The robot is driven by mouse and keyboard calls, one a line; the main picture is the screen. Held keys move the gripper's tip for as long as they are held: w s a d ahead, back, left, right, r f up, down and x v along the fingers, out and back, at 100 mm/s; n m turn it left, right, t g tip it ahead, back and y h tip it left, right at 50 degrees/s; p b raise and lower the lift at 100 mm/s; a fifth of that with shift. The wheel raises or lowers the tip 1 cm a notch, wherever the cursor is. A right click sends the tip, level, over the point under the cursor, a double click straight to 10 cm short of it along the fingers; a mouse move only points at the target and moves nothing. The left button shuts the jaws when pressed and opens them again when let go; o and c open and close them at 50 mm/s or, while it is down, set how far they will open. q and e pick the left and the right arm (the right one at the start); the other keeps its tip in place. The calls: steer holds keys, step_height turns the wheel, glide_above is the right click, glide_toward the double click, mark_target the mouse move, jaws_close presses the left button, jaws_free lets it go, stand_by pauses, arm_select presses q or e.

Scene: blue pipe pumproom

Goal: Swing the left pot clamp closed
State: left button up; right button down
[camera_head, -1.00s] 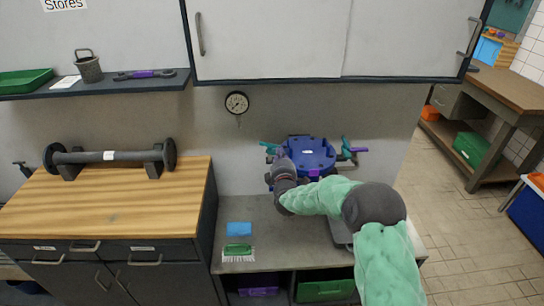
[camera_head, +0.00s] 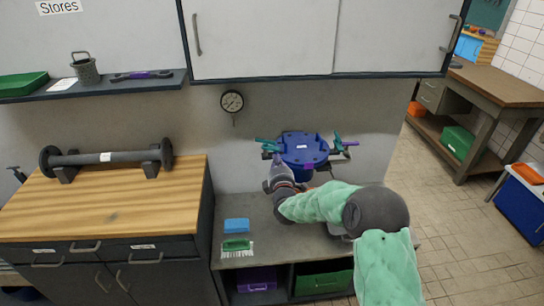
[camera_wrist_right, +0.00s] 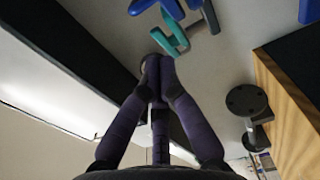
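A blue pot with a round lid (camera_head: 303,148) stands at the back of the grey bench against the wall. Its left clamp (camera_head: 267,145) is teal and sticks out to the left of the lid. The teal left clamp (camera_wrist_right: 172,36) also shows just beyond my fingertips in the right wrist view. My right gripper (camera_head: 275,167) is just in front of the left clamp. In the wrist view its fingertips (camera_wrist_right: 158,62) meet, with nothing seen between them; contact with the clamp is unclear. My left gripper is out of view.
A blue sponge (camera_head: 237,225) and a green brush (camera_head: 237,245) lie on the bench front left. A gauge (camera_head: 232,101) hangs on the wall. A wall cabinet (camera_head: 265,40) overhangs the bench. A wooden counter (camera_head: 110,205) with a dark pipe (camera_head: 105,157) stands left.

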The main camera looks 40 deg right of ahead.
steer(key=s+a+p, duration=0.1)
steer(key=s+a, duration=0.1)
steer(key=s, duration=0.5)
steer(key=m+g+h, duration=0.6)
steer(key=m, duration=1.7)
glide_toward(273, 149)
steer(key=shift+w+d+r+b, duration=0.3)
steer(key=shift+w+d+b, duration=0.25)
steer(key=shift+d, duration=0.6)
steer(key=shift+w+d+r+b, duration=0.3)
steer(key=shift+w+d+b, duration=0.3)
steer(key=shift+d, duration=0.5)
steer(key=shift+w+d+r+b, duration=0.35)
steer(key=shift+w+d, duration=0.3)
steer(key=shift+d, duration=0.5)
steer(key=shift+f, duration=0.1)
